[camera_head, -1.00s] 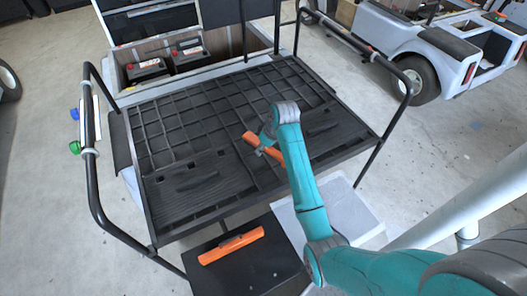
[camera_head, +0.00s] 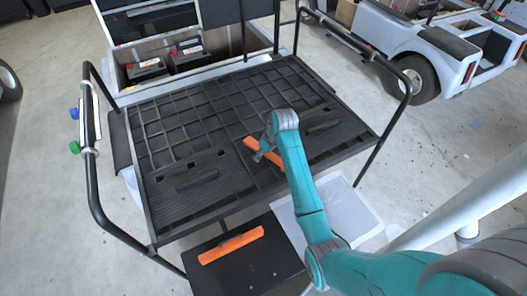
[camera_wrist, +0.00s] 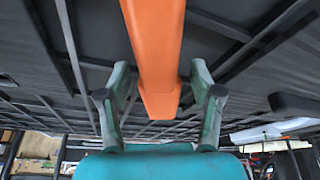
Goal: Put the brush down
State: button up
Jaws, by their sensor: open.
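A long orange piece, seemingly the brush (camera_head: 273,158), lies on or just above the black slatted rack near its right front part. Its bristles cannot be made out. My gripper (camera_head: 260,152) is at this orange piece. In the wrist view, the brush (camera_wrist: 155,45) runs between my gripper's (camera_wrist: 160,82) two spread fingers, with a gap on each side. Whether its underside rests fully on the rack (camera_head: 190,112) is hard to tell.
Another orange bar (camera_head: 231,245) lies on a black board (camera_head: 255,268) in front of the rack. A pale bin (camera_head: 345,205) stands to its right. Black rails (camera_head: 97,185) flank the rack. Batteries (camera_head: 185,57) sit behind it.

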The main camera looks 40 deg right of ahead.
aim_at(272, 155)
jog(key=v, duration=1.2)
jog(key=shift+r, duration=0.1)
